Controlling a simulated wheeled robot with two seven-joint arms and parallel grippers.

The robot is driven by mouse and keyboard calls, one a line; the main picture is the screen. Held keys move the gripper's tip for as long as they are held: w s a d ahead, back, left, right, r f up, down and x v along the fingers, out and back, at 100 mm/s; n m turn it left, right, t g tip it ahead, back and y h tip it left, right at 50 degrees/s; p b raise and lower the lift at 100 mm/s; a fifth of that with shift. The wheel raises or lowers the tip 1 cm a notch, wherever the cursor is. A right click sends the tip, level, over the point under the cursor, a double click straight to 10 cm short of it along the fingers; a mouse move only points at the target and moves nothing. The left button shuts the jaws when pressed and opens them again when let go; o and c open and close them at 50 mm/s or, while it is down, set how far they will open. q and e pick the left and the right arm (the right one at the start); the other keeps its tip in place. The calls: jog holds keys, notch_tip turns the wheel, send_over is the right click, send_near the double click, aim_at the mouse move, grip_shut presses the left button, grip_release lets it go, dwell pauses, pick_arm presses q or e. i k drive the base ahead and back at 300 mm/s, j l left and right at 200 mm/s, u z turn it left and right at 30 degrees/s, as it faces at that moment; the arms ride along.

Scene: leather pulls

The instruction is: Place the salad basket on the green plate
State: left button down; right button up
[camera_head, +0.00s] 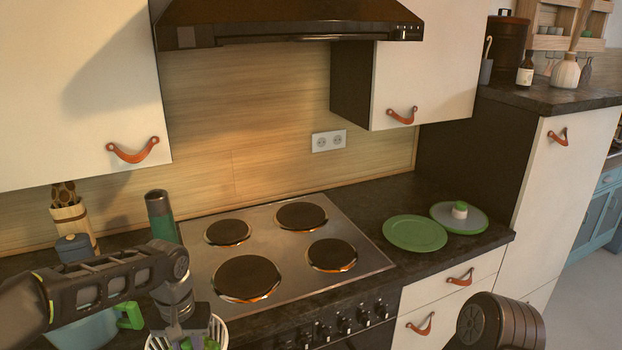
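The green plate (415,232) lies flat and empty on the dark counter, right of the stove. A white slatted basket (219,333), apparently the salad basket, shows only in part at the bottom edge of the head view. My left gripper (197,342) points down over this basket, and its fingertips are at the picture's bottom edge. Small green patches show by the fingers; I cannot tell what they are, or whether the fingers hold the basket. My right arm shows at the lower right, with its gripper out of view.
A teal bowl (88,331) stands left of the basket. A round lid (477,221) with a green-and-white knob lies right behind the plate. The stove (285,262) with its dark burners lies between basket and plate. A green-and-black bottle (161,218) stands behind my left arm.

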aim_at(415, 232)
jog(key=z, duration=0.75)
jog(key=i+l+z, duration=0.1)
jog(key=i+z, duration=0.25)
jog(key=i+j+z, duration=0.1)
jog(key=i+z, duration=0.25)
jog(key=i, duration=0.2)
jog(key=i+j+z, duration=0.15)
jog(key=i+z, duration=0.2)
jog(key=i+j, duration=0.15)
jog(key=i, duration=0.3)
